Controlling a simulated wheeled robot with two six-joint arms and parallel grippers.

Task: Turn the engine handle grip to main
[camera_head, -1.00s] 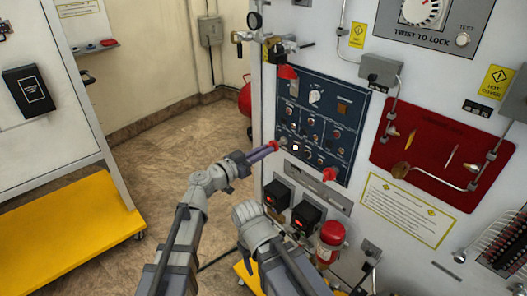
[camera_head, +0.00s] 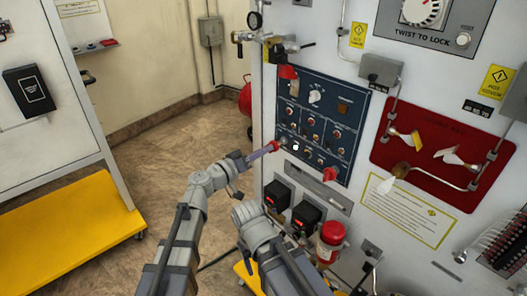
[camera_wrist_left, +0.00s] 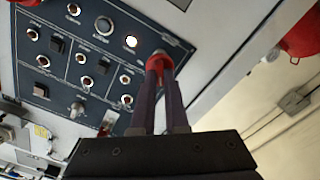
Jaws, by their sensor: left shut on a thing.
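The engine handle grip is a small red grip (camera_head: 275,146) at the lower left of the dark blue control panel (camera_head: 348,138). My left gripper (camera_head: 267,150) reaches it from the left in the head view, with its fingers shut on it. In the left wrist view the purple fingers (camera_wrist_left: 161,75) close around the red grip (camera_wrist_left: 155,62), which stands at the panel's edge. The fingers hide part of it, and its setting label cannot be read. My right gripper does not show.
Several switches and a lit white button (camera_head: 295,147) sit close to the grip. A red knob (camera_head: 330,175) and two black boxes (camera_head: 277,194) are below. A red board (camera_head: 430,156) is at right. A yellow cart (camera_head: 70,225) stands at left; the floor between is clear.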

